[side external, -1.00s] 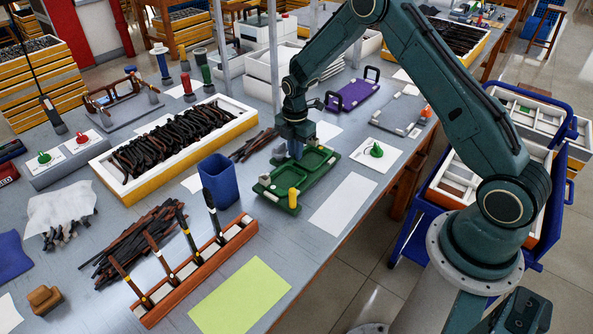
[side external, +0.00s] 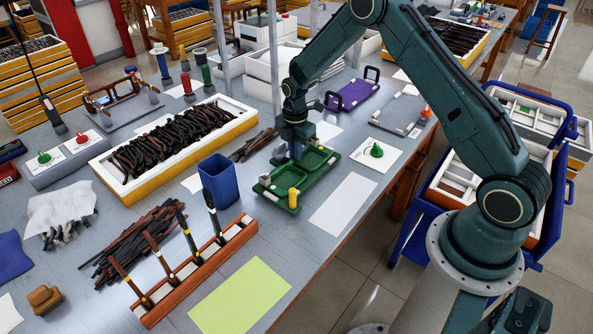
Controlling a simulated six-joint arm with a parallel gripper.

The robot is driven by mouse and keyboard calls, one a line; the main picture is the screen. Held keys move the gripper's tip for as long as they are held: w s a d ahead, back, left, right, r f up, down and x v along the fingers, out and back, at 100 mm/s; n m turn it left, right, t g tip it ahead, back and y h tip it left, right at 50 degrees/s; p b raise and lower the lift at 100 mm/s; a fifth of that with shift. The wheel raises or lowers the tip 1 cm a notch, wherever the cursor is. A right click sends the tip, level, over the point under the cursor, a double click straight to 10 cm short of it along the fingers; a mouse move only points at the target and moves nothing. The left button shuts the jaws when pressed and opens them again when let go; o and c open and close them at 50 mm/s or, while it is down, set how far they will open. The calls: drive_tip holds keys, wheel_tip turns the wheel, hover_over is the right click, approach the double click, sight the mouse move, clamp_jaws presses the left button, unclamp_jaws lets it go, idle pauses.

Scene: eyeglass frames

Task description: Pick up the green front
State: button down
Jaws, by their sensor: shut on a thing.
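Whether the front is clear of the table cannot be told.
A blue bin (side external: 219,181) stands left of the green front, and a wooden rack of upright tools (side external: 190,268) is nearer. A white sheet (side external: 343,203) lies to the right. A purple tray (side external: 353,94) and a white card with a green knob (side external: 376,150) are beyond.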

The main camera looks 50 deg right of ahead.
drive_tip(key=shift+r, duration=0.1)
wheel_tip(320, 180, up, 20)
idle(0.7)
idle(0.5)
